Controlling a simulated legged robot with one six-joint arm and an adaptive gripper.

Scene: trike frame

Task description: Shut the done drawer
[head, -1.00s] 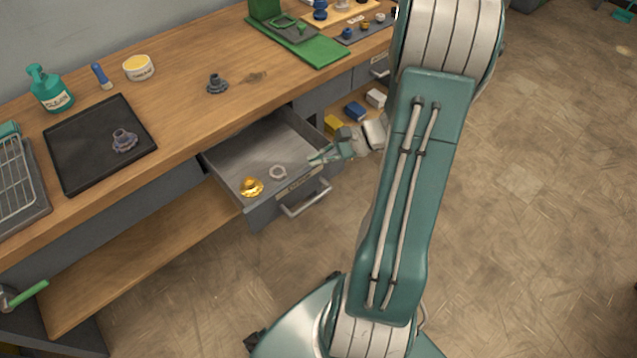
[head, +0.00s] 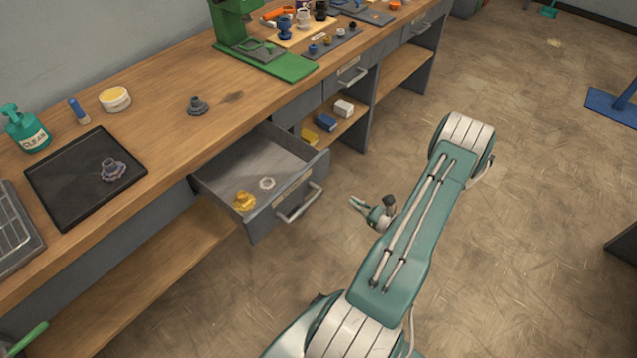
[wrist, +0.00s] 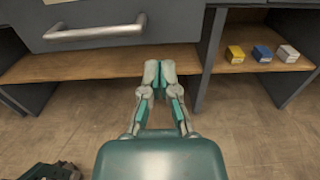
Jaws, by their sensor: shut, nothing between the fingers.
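The done drawer (head: 262,213) stands open under the bench in the head view, pulled out toward the floor side. It holds a gold part (head: 244,201) and a pale ring-shaped part (head: 267,184). Its bar handle (head: 300,203) is on the front; a drawer front with a bar handle (wrist: 95,33) also shows at the upper left in the wrist view. My gripper (head: 353,202) is right of the drawer front, apart from it, over the floor. In the wrist view my gripper (wrist: 159,66) is shut and empty, its fingertips below and right of the handle.
The wooden bench (head: 160,130) carries a black tray (head: 70,185), a dark part (head: 197,106) and a green press (head: 240,40).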

